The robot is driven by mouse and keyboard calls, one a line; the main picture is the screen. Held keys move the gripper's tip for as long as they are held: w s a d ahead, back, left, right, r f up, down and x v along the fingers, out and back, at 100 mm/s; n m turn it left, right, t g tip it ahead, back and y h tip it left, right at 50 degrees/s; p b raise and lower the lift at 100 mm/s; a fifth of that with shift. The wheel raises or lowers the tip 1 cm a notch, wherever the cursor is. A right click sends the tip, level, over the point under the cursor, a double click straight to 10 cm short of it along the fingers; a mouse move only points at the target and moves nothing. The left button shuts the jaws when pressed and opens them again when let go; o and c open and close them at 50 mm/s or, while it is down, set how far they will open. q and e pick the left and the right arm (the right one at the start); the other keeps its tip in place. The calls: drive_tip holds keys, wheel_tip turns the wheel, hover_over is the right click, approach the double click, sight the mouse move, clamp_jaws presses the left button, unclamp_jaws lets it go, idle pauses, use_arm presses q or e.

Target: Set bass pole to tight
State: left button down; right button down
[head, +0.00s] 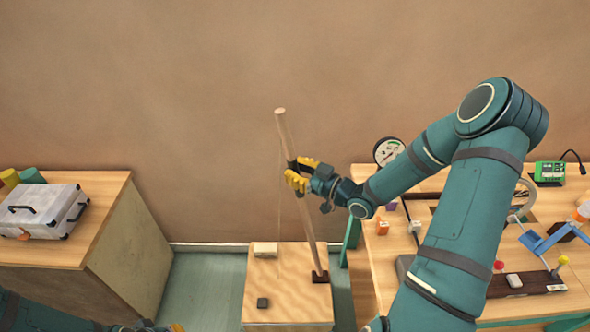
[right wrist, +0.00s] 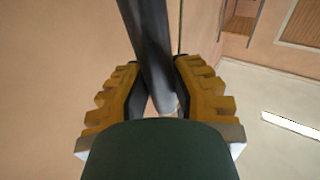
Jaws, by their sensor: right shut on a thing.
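The bass pole (head: 308,236) is a long wooden stick, tilted with its top to the left. Its foot is at a dark block (head: 320,277) on the right part of a light wooden box (head: 290,312). A thin string (head: 280,215) runs down from near the pole's top to the box. My right gripper (head: 299,174) is shut on the pole above its middle; in the right wrist view the pole (right wrist: 150,50) passes between the yellow fingers. Only a yellow tip of my left gripper (head: 176,327) shows at the bottom edge, so its jaws cannot be judged.
A cabinet (head: 60,247) with a grey case (head: 42,211) stands left. A cluttered workbench (head: 430,186) with a dial (head: 388,152) stands right. Bare wall is behind the pole.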

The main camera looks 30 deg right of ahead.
drive_tip(key=s+d+m+t, duration=0.1)
drive_tip(key=s+d, duration=0.3)
drive_tip(key=d, duration=0.3)
drive_tip(key=s+d+m+t+b, duration=0.1)
drive_tip(key=s+d, duration=0.4)
drive_tip(key=d, duration=0.3)
drive_tip(key=shift+s+d+r+t+y, duration=0.2)
drive_tip(key=shift+r+t+y, duration=0.1)
drive_tip(key=shift+r+y, duration=0.1)
drive_tip(key=c, duration=0.8)
unclamp_jaws()
drive_tip(key=shift+d+f, duration=0.1)
drive_tip(key=shift+d, duration=0.05)
drive_tip(key=shift+c, duration=0.2)
drive_tip(key=shift+o, duration=0.3)
drive_tip(key=shift+s+d, duration=0.1)
